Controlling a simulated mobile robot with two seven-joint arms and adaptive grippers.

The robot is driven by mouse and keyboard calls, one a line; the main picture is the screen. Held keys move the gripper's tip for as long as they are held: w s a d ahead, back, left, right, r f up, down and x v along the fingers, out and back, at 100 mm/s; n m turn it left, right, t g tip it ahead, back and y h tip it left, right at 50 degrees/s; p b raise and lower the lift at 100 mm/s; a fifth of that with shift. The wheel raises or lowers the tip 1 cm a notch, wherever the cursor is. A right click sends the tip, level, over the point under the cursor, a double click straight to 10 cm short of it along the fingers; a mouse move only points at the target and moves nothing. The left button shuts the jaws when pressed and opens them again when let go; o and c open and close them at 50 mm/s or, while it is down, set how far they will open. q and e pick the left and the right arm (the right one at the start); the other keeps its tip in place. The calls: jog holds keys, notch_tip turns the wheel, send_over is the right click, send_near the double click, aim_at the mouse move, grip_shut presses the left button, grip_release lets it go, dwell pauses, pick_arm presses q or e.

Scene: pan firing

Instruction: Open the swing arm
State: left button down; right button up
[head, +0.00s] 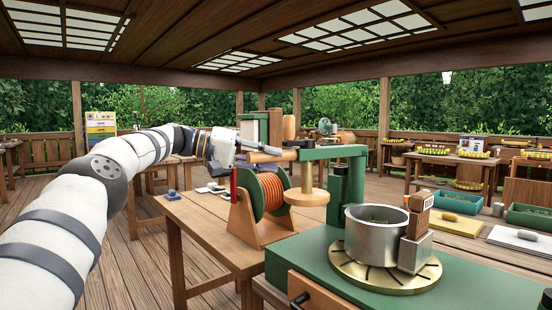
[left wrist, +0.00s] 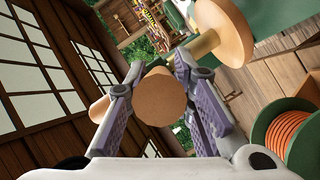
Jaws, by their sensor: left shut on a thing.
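The swing arm (head: 332,153) is a green beam on a green post (head: 346,184) behind the pan. A wooden press with a round disc (head: 306,197) hangs from its left end, clear of the pan; the disc also shows in the left wrist view (left wrist: 205,48). A wooden handle (head: 267,157) sticks out at that end. My left gripper (head: 238,152) is shut on this handle, whose round end (left wrist: 160,97) sits between the fingers in the left wrist view. The metal pan (head: 372,235) stands on a brass plate (head: 350,272). My right gripper is not in view.
A reel of orange cord (head: 268,191) stands on a wooden table (head: 192,222) just below my left gripper. A wooden block (head: 420,201) on a metal piece stands at the pan's right side. Green trays (head: 530,218) lie farther right.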

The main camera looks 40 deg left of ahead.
pick_arm(q)
jog(key=shift+a, duration=0.15)
dwell(0.3)
jog(key=c, duration=1.4)
grip_release()
jog(key=shift+w, duration=0.1)
jog(key=shift+o, duration=0.2)
jog(key=v, duration=0.7)
jog(key=shift+s, duration=0.2)
jog(key=shift+a, duration=0.1)
